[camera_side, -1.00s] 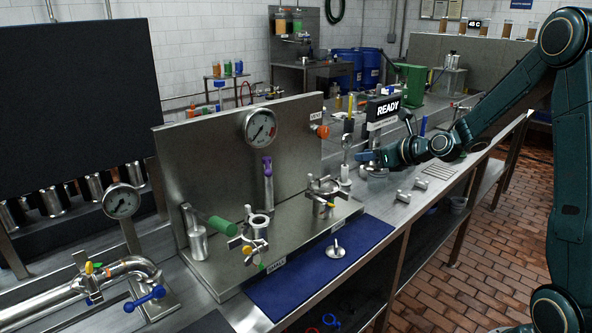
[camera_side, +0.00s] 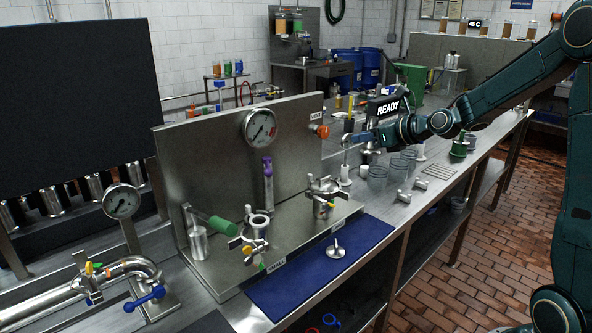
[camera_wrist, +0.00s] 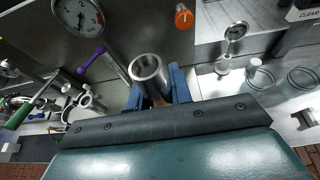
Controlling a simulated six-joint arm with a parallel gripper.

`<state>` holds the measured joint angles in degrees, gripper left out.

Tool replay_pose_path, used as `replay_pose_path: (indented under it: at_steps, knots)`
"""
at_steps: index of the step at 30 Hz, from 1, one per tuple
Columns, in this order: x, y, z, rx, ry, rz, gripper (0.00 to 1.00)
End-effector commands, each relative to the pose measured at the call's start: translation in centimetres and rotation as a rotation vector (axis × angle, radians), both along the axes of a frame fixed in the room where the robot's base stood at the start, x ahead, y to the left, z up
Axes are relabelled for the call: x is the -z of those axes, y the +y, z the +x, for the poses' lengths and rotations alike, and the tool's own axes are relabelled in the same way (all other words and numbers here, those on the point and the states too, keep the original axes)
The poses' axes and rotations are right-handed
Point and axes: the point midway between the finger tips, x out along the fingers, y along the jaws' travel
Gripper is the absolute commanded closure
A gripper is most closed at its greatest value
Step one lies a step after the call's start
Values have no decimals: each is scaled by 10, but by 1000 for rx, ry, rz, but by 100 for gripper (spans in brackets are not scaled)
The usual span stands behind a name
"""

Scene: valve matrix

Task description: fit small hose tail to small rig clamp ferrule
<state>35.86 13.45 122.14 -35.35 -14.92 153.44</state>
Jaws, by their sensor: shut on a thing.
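My gripper (camera_side: 358,138) is in the air above the bench, right of the steel panel. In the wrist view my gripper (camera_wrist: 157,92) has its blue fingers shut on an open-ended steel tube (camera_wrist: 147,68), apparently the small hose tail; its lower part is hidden. The held piece also shows faintly under the fingers in the side view. The small rig clamp ferrule (camera_side: 258,221) stands open-topped, left of and well away from my gripper, behind the "SMALL" label (camera_side: 277,266).
A second clamped ferrule (camera_side: 324,188) and a purple-handled valve (camera_side: 267,168) stand by the panel (camera_side: 200,150). A flanged steel piece (camera_side: 335,249) lies on the blue mat (camera_side: 300,285).

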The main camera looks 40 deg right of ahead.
Motion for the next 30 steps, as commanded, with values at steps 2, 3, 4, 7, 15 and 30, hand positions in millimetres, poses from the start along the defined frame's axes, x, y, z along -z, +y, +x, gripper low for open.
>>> replay_pose_path:
  at_steps: [2,3,4,7,15,30]
  knots:
    - [0,11,9,-25,0,0,100]
    - [0,17,13,-37,-1,-1,100]
    - [0,21,16,-48,-1,-1,100]
    - [0,39,28,-86,-1,0,100]
    - [0,112,67,-222,0,2,100]
    - [0,253,107,-443,-4,7,100]
